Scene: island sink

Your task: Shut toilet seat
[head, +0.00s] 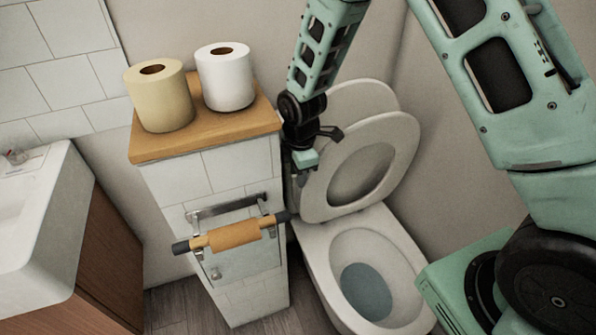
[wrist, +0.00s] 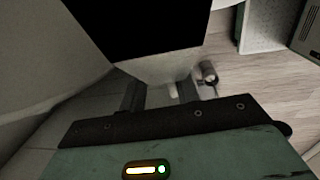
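The white toilet (head: 305,240) stands at the right of the head view, its bowl uncovered with water in it. Its oval seat ring (head: 402,160) is raised, and the lid (head: 372,92) stands up behind it. My gripper (head: 303,180) points down at the left edge of the raised seat, close to it; I cannot tell whether they touch. In the wrist view, my fingers (wrist: 160,95) look apart, with nothing clearly held between them. A large dark shape fills the top of that view and hides what lies beyond.
A tiled ledge with a wooden top (head: 200,130) stands left of the toilet, close to my gripper. It bears a yellowish roll (head: 160,100) and a white roll (head: 226,82). A roll holder (head: 235,236) juts from its front. A sink (head: 40,220) is far left.

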